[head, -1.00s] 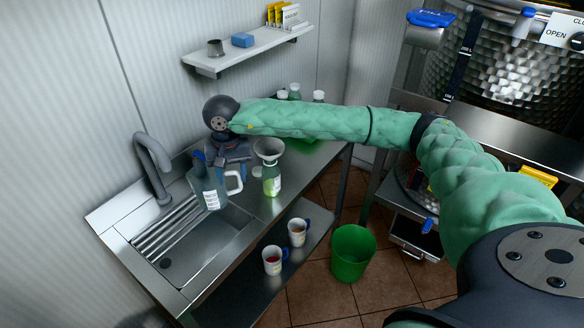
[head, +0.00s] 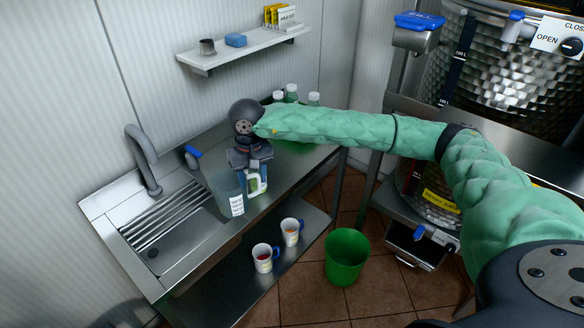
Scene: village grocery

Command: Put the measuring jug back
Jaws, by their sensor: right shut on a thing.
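The clear measuring jug (head: 226,188) with a white label is at the counter's front edge, right of the sink. My right gripper (head: 253,178) is above and beside it, its blue fingers pointing down and shut at the jug's pale handle. I cannot tell whether the jug touches the counter. A green bottle shows only in part behind the handle and fingers. My left gripper is out of view.
The sink (head: 170,250) and tap (head: 143,160) are at left. Several bottles (head: 291,93) stand at the counter's back. Two mugs (head: 263,258) are on the lower shelf. A green bin (head: 346,257) stands on the floor. The wall shelf (head: 240,48) holds a blue sponge (head: 235,40).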

